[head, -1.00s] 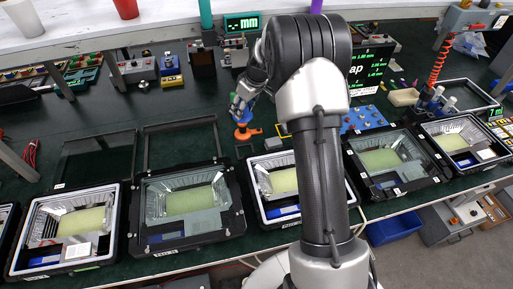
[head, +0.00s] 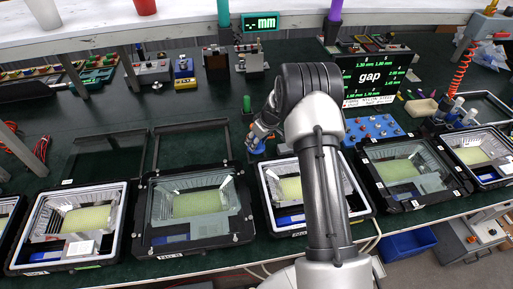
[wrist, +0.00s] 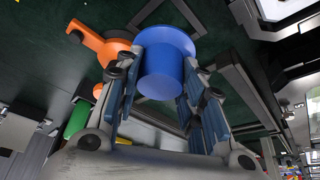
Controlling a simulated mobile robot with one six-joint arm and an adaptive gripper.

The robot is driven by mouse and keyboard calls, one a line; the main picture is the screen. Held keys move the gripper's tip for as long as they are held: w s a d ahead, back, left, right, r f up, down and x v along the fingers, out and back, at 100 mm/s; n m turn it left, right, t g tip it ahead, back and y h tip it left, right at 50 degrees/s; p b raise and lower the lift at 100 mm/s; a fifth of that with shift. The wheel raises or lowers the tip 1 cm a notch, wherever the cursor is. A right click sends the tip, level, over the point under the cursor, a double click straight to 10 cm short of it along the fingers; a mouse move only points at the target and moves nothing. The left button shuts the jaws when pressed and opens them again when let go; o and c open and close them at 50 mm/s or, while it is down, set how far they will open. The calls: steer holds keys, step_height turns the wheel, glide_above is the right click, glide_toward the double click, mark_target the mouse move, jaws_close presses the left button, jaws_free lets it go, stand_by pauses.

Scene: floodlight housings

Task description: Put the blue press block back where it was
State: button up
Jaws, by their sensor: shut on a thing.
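The blue press block (wrist: 165,62), a short cylinder with a wider round flange, sits between the blue-padded fingers of my gripper (wrist: 157,78) in the wrist view. My gripper is shut on it. In the head view my gripper (head: 261,134) is behind the middle floodlight housing (head: 285,165), with the blue block (head: 256,147) at its tip. An orange part (wrist: 103,42) with a round end lies beside the block in the wrist view. I cannot tell whether the block touches the bench or the orange part.
Open floodlight housings (head: 150,215) stand in a row along the bench's front edge. A green cylinder (head: 247,104) stands behind my gripper. The dark bench (head: 180,112) has free room at left-centre.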

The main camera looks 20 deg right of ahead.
step_height(320, 180, down, 4)
steer(key=shift+r+b, duration=0.15)
steer(key=shift+b, duration=0.25)
steer(key=shift+r, duration=0.1)
steer(key=shift+f+b, duration=0.35)
steer(key=shift+b, duration=0.1)
steer(key=shift+f, duration=0.15)
steer(key=o, duration=1.1)
steer(key=shift+o, duration=0.2)
